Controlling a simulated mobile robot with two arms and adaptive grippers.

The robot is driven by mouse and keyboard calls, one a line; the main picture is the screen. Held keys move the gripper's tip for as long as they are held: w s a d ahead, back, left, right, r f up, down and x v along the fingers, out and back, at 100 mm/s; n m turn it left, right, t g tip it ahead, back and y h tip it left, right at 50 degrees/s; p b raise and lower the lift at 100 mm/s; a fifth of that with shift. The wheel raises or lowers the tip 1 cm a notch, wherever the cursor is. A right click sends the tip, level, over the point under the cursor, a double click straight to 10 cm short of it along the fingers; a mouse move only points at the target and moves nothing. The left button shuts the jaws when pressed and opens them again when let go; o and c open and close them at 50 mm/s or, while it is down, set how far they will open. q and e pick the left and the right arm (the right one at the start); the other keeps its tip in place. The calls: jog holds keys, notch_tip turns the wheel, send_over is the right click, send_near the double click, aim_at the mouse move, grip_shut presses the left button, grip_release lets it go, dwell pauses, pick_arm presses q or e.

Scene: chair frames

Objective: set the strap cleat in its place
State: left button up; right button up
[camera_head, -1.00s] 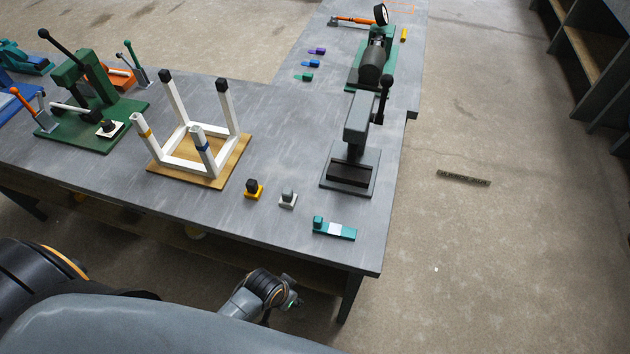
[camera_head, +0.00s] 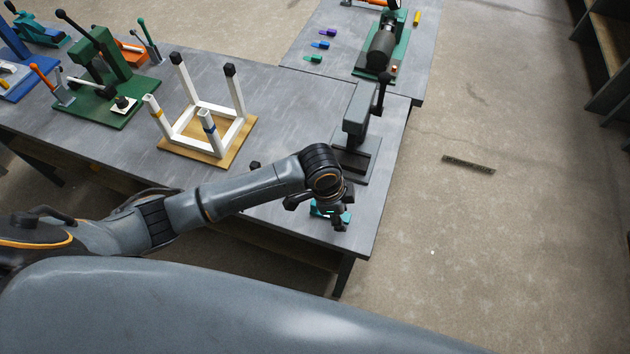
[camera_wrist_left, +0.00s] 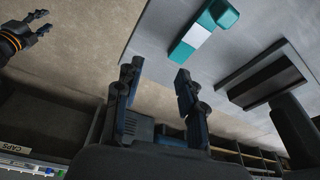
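A teal piece with a white band, which looks like the strap cleat, lies near the table's front right corner. In the head view my left gripper partly covers it, with teal (camera_head: 346,217) showing at its side. In the left wrist view the teal piece (camera_wrist_left: 206,32) lies just beyond the fingertips, apart from them. My left gripper (camera_head: 333,215) is above it; the left wrist view shows its fingers (camera_wrist_left: 156,72) open and empty. My right gripper (camera_wrist_left: 40,23) shows at the upper left of that view, fingers apart and empty. The cleat's place cannot be told.
A grey press (camera_head: 357,140) stands just behind the teal piece. An upturned white chair frame (camera_head: 190,120) rests on a wooden board. A green press (camera_head: 110,70) stands farther left. My left arm hides most of two small blocks.

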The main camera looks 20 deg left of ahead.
pick_arm(q)
jog(key=w+a+r+m+y, duration=0.1)
jog(key=a, duration=0.1)
jog(key=w+a+r, duration=0.1)
jog(key=a, duration=0.2)
jog(key=w+a+r+m+g+y, duration=0.1)
jog(key=a, duration=0.1)
jog(key=shift+w+a+m+y+p, duration=0.3)
jog(key=shift+w+p, duration=0.1)
jog(key=shift+f+b, duration=0.65)
jog(key=shift+b, duration=0.1)
notch_tip(320, 180, down, 6)
jog(key=b, duration=0.7)
jog(key=shift+f, duration=0.1)
jog(key=shift+r, duration=0.25)
jog(key=shift+c, duration=1.1)
grip_shut()
pick_arm(e)
notch_tip(320, 180, down, 7)
jog(key=shift+w+d, duration=0.25)
jog(key=shift+w, duration=0.1)
